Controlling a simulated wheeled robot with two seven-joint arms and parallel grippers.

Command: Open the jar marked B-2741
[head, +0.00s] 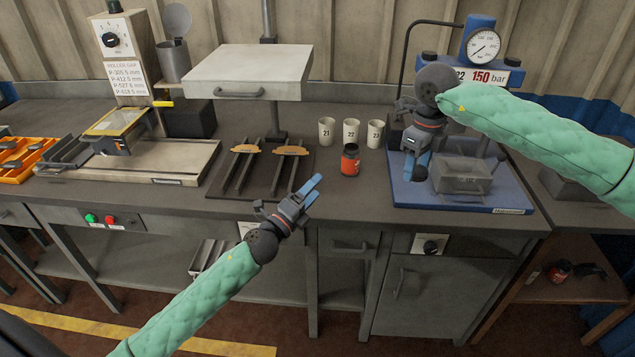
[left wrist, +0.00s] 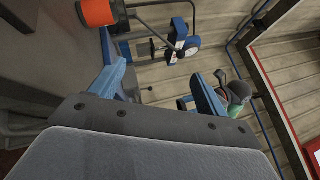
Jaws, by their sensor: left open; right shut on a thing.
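A small red jar (head: 350,162) with a dark top stands upright on the bench in front of the white cups. Its marking is too small to read. In the left wrist view a red-orange cylinder (left wrist: 98,13) at the top left looks like this jar. My left gripper (head: 312,188) is open and empty, in front of and to the left of the jar, fingers pointing toward the back right. My right gripper (head: 416,168) points down, to the right of the jar, shut on a small dark thing (head: 419,174), mostly hidden, perhaps a lid.
White cups (head: 350,131) marked 21, 22 and 23 stand behind the jar. A blue press (head: 460,195) with a gauge is at right, a dark tray (head: 262,187) with rails at left. Another red jar (head: 559,270) lies low on the right shelf.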

